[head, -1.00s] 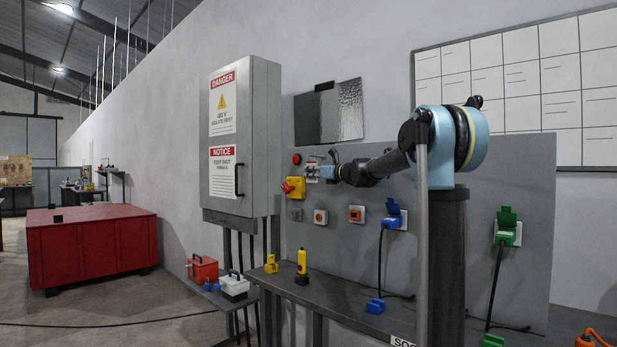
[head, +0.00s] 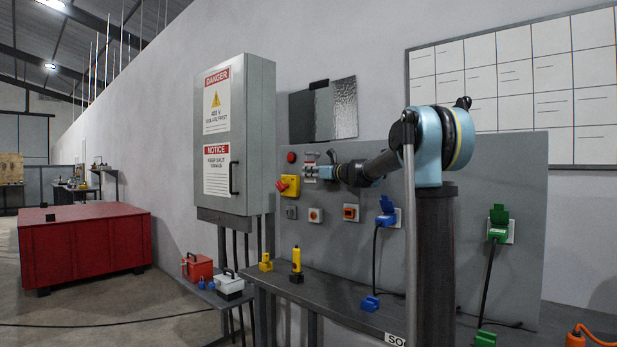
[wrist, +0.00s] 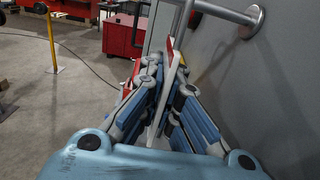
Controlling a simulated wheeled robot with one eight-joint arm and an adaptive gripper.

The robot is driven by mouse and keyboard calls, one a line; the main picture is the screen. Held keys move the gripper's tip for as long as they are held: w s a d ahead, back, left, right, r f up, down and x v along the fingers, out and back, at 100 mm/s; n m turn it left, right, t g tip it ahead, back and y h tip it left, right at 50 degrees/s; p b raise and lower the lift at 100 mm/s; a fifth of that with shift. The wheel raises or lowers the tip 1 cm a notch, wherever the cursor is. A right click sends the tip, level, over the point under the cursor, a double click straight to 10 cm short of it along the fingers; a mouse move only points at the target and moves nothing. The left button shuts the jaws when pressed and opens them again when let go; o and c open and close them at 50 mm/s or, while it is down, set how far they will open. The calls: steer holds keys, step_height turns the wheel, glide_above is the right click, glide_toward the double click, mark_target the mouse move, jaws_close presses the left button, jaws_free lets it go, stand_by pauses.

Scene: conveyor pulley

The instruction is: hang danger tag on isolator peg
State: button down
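My gripper (wrist: 163,100) is shut on the danger tag (wrist: 169,85), which shows nearly edge-on as a thin white plate with a red part. In the head view my gripper (head: 327,172) is small, in front of the grey panel, just right of the yellow isolator (head: 289,186) with its red handle. Small white and red shapes beside the fingers there look like the tag. In the wrist view a grey metal rod (wrist: 222,12) with a round base stands out from the grey surface, beyond the tag. I cannot tell whether it is the isolator peg or whether the tag touches it.
A grey cabinet (head: 236,140) with danger and notice signs stands left of the panel (head: 480,260). Sockets with blue (head: 386,212) and green (head: 499,222) plugs are on the panel. A dark bench (head: 335,290) runs below. A red crate (head: 85,245) stands at left.

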steer(key=c, duration=1.7)
jaws_free()
steer(key=shift+s+d, duration=0.1)
steer(key=v, duration=1.2)
steer(key=s+d+f+n+g+h, duration=0.3)
steer(key=s+f+n+g+h, duration=0.3)
steer(key=s+f+n, duration=1.45)
steer(key=s+d+f+n+g+h, duration=0.1)
steer(key=s+d+f+h, duration=0.1)
steer(key=s+d+f, duration=0.3)
steer(key=s+d+f+n+g+h, duration=0.1)
steer(key=s+d+f+n+h, duration=0.1)
steer(key=s+f, duration=1.1)
steer(key=s+d+f+n+h, duration=0.2)
steer(key=s+d+f+h, duration=0.2)
steer(key=s+d+f, duration=0.3)
steer(key=shift+s+d+f+g, duration=0.2)
steer(key=shift+s+f, duration=0.3)
steer(key=shift+s, duration=0.1)
steer(key=shift+s+d+f+g, duration=0.2)
steer(key=shift+s+f, duration=0.25)
steer(key=shift+s, duration=0.2)
